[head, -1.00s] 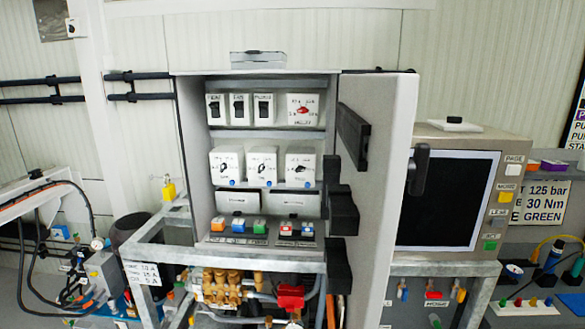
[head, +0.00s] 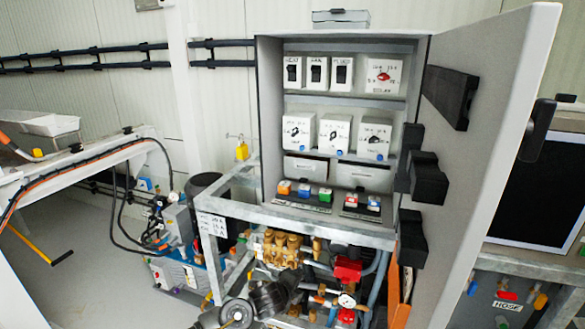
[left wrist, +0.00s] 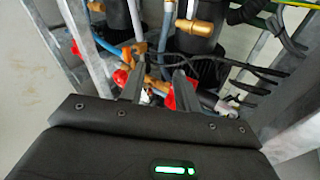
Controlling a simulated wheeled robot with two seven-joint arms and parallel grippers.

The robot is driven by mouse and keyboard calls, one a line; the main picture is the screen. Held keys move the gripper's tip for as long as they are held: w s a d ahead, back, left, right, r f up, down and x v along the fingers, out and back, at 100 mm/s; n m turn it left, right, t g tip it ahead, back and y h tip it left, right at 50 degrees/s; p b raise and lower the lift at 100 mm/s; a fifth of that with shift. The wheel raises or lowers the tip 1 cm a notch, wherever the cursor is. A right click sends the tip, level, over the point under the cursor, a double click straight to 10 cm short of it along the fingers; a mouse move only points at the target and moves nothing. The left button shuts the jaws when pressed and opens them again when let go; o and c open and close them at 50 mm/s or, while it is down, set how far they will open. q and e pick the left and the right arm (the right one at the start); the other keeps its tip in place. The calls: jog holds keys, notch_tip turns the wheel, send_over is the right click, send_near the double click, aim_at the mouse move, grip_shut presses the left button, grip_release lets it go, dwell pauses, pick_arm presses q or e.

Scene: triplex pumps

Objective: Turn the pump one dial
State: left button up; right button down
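Three white dial boxes stand on the middle shelf of the open cabinet in the head view: a left one (head: 298,132), a middle one (head: 334,134) and a right one (head: 375,138). Each has a black knob and a small blue spot. Their labels are too small to read, so I cannot tell which is pump one. In the left wrist view my left gripper (left wrist: 159,88) is open, its two dark fingers apart with nothing clearly between them. Red and brass pump fittings (left wrist: 150,60) lie beyond the fingertips. My right gripper is not in view.
The cabinet door (head: 490,150) stands open on the right, with black blocks on its inner side. Below is a grey metal frame (head: 300,226) around brass pump parts (head: 283,246) and a red fitting (head: 347,269).

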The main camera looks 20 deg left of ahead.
pick_arm(q)
notch_tip(320, 180, up, 23)
jog(key=w+d+m+t, duration=0.2)
jog(key=d+m+t, duration=0.1)
jog(key=m, duration=0.7)
jog(key=m+t+y+p, duration=0.1)
jog(key=m+t+p, duration=0.25)
jog(key=m, duration=0.65)
send_near(294, 132)
jog(key=shift+t, duration=0.25)
jog(key=w, duration=0.6)
jog(key=shift+w+d+f+b, duration=0.1)
jog(key=shift+w+d+b, duration=0.15)
jog(key=shift+d+b, duration=0.1)
jog(key=shift+w+f, duration=0.1)
jog(key=shift+w, duration=0.75)
grip_shut()
